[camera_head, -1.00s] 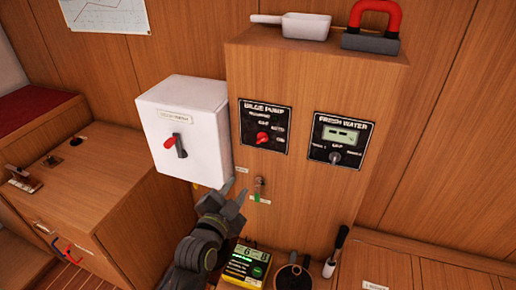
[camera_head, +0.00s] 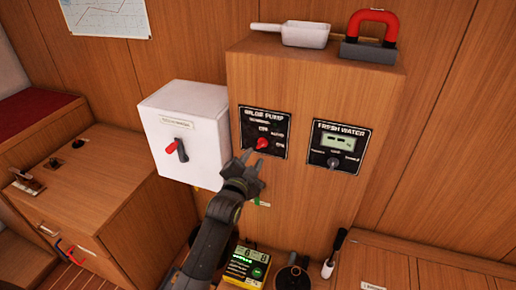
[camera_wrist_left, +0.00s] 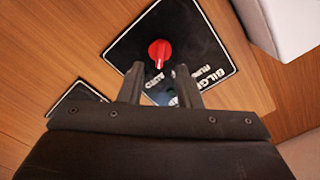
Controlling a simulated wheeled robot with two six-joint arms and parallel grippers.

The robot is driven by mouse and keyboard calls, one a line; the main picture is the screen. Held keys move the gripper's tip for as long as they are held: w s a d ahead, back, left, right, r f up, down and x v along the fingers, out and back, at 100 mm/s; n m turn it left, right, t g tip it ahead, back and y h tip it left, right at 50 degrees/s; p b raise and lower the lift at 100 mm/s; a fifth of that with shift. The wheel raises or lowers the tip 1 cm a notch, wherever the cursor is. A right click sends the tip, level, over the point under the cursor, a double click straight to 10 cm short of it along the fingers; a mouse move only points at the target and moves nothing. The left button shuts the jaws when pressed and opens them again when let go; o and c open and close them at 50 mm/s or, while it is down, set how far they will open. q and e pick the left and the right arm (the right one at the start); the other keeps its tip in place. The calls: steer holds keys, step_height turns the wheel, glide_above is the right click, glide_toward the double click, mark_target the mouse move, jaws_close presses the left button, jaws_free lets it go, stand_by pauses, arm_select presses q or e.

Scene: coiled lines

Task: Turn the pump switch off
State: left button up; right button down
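The bilge pump panel (camera_head: 277,122) is a black plate on the wooden cabinet front, with a red rotary knob (camera_head: 262,144) and printed position labels around it. My left gripper (camera_head: 248,160) is open and empty, just below and left of the knob, apart from it. In the left wrist view the red knob (camera_wrist_left: 160,52) shows beyond the gap between the two fingers (camera_wrist_left: 160,85). My right gripper is not in view.
A white box (camera_head: 185,130) with a red and black switch stands left of the panel. The fresh water panel (camera_head: 337,146) is to the right. Below are a yellow-green meter (camera_head: 245,266) and a dark pot (camera_head: 292,278). A scoop (camera_head: 303,30) and a red-handled tool (camera_head: 371,36) lie on top.

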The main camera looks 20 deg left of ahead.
mark_target(260, 147)
arm_select(q)
steer(key=shift+w+d, duration=0.1)
steer(key=shift+w, duration=2.35)
jaws_close()
